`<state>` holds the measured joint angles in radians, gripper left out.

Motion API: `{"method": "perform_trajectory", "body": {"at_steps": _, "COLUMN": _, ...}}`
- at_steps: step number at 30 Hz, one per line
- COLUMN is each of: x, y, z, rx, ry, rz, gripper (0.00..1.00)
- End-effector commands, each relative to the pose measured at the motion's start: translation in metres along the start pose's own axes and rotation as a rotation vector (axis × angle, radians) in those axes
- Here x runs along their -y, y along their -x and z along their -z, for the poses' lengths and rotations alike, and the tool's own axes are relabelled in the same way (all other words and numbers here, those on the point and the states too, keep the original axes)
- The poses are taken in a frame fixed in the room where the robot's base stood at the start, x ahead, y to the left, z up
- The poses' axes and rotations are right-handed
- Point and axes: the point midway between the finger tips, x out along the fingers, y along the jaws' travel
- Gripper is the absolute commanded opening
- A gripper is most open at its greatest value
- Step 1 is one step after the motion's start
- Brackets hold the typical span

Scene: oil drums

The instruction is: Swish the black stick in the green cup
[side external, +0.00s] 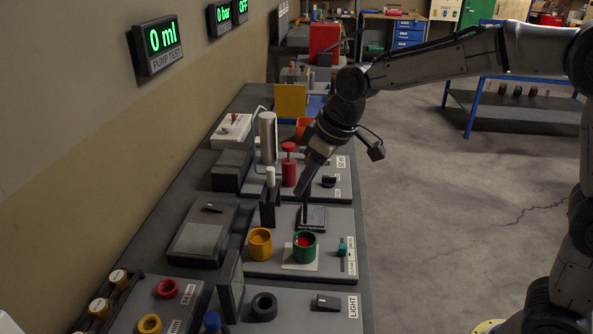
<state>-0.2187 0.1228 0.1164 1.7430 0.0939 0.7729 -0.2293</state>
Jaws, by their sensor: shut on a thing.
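The green cup (305,249) stands upright on a pale square on a grey board, with something red inside. My gripper (303,192) points down and to the left, above and behind the cup. It is shut on the black stick (305,212), which hangs roughly upright below the fingertips. The stick's lower end appears above a dark block (317,216) behind the cup; I cannot tell whether it touches the block. The stick is outside the cup. The fingertips are small and dark here, so the exact grip is hard to see.
A yellow cup (260,245) stands left of the green cup. A teal knob (343,247) is at the right. Open floor lies right of the bench.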

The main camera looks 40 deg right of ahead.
Motion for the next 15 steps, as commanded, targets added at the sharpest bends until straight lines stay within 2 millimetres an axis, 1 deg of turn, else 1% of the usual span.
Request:
{"method": "perform_trajectory", "body": {"at_steps": 5, "x": 0.000, "y": -0.011, "z": -0.005, "rx": 0.002, "ry": 0.000, "rz": 0.001, "gripper": 0.00}}
{"method": "perform_trajectory", "body": {"at_steps": 15, "x": 0.000, "y": -0.040, "z": -0.017, "rx": 0.003, "ry": -0.001, "rz": 0.001, "gripper": 0.00}}
